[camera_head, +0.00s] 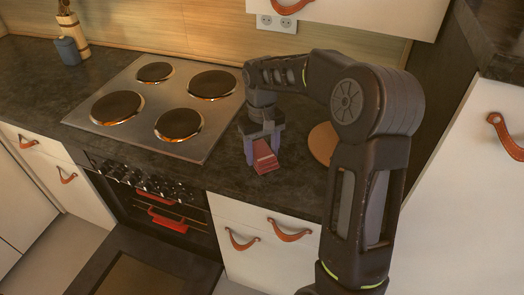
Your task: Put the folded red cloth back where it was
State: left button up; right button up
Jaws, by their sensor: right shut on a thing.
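The folded red cloth (265,158) is at the right gripper's fingers, over the dark countertop just right of the stove. My right gripper (262,149) points down and is shut on the cloth, with a finger showing on either side of it. I cannot tell whether the cloth touches the counter or hangs slightly above it. My left gripper is not in view.
The stove (165,105) with round hotplates lies to the left. A round wooden board (323,143) lies right of the gripper, partly hidden by my arm. An oven with its door (140,275) lowered is below. A utensil holder (72,40) and blue container (67,52) stand back left.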

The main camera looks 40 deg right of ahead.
aim_at(262, 152)
jog(key=shift+f, duration=0.2)
jog(key=o, duration=1.3)
notch_tip(262, 152, up, 12)
jog(key=shift+w+r+p, duration=0.15)
jog(key=shift+r+p, duration=0.05)
jog(key=shift+p, duration=0.3)
